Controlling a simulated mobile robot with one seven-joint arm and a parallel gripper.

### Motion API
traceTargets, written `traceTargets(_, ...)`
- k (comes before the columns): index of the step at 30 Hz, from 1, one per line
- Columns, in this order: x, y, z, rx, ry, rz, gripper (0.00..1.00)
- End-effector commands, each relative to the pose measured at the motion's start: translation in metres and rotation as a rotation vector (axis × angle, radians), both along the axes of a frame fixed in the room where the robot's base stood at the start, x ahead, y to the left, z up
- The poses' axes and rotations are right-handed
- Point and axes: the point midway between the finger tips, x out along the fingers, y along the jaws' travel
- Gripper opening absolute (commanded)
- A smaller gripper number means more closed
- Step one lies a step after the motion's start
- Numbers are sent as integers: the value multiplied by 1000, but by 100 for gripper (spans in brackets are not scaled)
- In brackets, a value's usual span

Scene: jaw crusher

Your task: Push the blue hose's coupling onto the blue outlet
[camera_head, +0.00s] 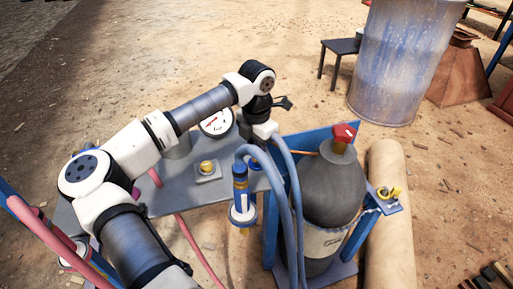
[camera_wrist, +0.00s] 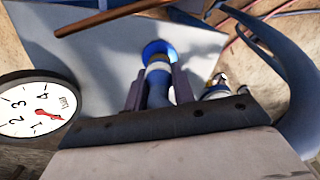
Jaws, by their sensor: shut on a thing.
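My gripper (camera_wrist: 158,85) is shut on the blue hose's coupling (camera_wrist: 158,72), a blue piece with a pale metal band between the two dark fingers. Just past the coupling's end is a round bright-blue ring on the grey plate, which I take for the blue outlet (camera_wrist: 159,47). The coupling's end overlaps the ring in this view, and I cannot tell whether they touch. In the head view my gripper points down over the grey table, and its fingertips are hidden. The blue hose (camera_wrist: 275,50) arcs round at the right of the wrist view.
A dial gauge (camera_wrist: 35,105) stands to the left of my gripper. A copper-coloured pipe (camera_wrist: 105,18) crosses the top of the wrist view. A dark cylinder with a red cap (camera_head: 333,190) and a blue fitting (camera_head: 241,190) stand close by. A yellow button (camera_head: 207,167) sits on the table.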

Motion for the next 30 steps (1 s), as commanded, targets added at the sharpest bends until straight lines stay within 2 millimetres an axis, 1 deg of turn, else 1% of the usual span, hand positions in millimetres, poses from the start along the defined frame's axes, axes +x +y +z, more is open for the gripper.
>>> traceTargets(8,0,0,-1,0,0,0,5)
traceTargets(26,0,0,-13,-1,-1,0,5)
traceTargets(27,0,0,-12,-1,-1,0,27)
traceTargets(30,0,0,-12,-1,-1,0,41)
